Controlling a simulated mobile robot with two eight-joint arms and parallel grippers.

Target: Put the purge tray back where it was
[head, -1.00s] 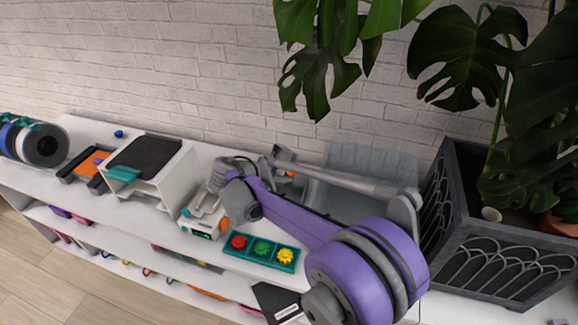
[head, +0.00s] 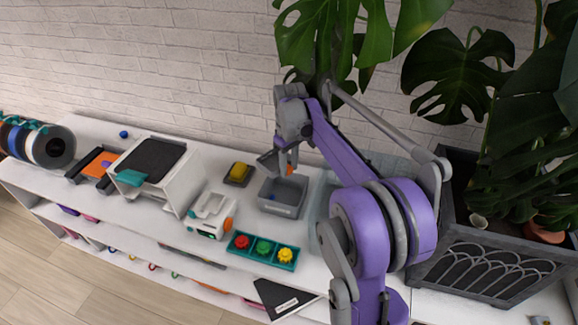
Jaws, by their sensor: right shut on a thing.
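The exact contact is partly hidden, and I cannot tell whether the tray touches the shelf. My left gripper is not in view.
A yellow-topped block (head: 239,172) stands left of the tray. A teal holder (head: 262,250) with red, green and yellow knobs is in front. A translucent bin (head: 322,190) is close on the right, partly behind my arm. A dark planter (head: 480,250) stands farther right.

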